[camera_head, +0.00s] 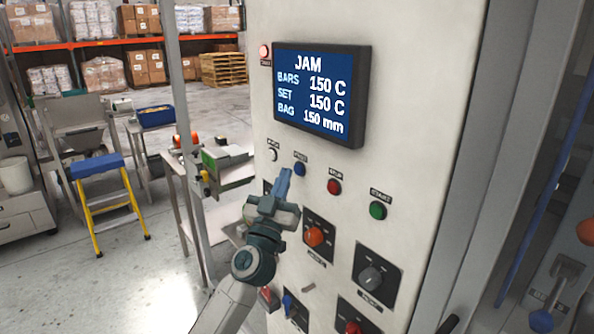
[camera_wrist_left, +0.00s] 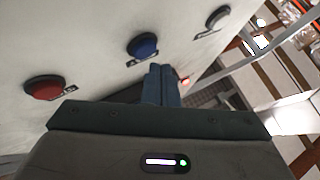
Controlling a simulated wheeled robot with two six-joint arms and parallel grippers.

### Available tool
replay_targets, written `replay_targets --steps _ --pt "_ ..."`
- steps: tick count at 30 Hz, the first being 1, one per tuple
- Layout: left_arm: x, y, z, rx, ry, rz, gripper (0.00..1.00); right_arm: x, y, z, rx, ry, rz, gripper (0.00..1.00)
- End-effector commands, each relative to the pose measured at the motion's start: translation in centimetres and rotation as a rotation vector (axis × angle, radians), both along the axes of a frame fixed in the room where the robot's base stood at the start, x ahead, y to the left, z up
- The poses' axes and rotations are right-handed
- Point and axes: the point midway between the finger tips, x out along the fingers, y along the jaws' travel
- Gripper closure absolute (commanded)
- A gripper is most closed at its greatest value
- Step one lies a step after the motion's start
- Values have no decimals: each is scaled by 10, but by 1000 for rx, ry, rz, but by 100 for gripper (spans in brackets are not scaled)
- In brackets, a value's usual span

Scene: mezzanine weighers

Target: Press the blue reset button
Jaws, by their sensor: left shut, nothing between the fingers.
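The blue reset button (camera_head: 299,170) sits on the pale control panel (camera_head: 415,130), between a white button (camera_head: 272,155) and a red button (camera_head: 334,187). My left gripper (camera_head: 284,174) is shut and empty, its fingertips just left of the blue button in the head view. In the left wrist view the blue button (camera_wrist_left: 142,45) is just beyond the shut fingertips (camera_wrist_left: 160,68), with a visible gap in the picture. I cannot tell whether the fingers touch the panel. My right gripper is not in view.
A screen (camera_head: 322,93) reading JAM is above the buttons. A blue-topped yellow step stool (camera_head: 97,167) stands on the floor at left.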

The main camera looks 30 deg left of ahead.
Motion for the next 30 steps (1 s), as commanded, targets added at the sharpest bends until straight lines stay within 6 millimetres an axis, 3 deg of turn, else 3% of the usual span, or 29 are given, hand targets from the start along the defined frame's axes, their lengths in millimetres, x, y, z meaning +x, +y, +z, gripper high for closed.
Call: replay_targets --steps 30 --pt "8 -3 0 0 0 0 100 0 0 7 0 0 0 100"
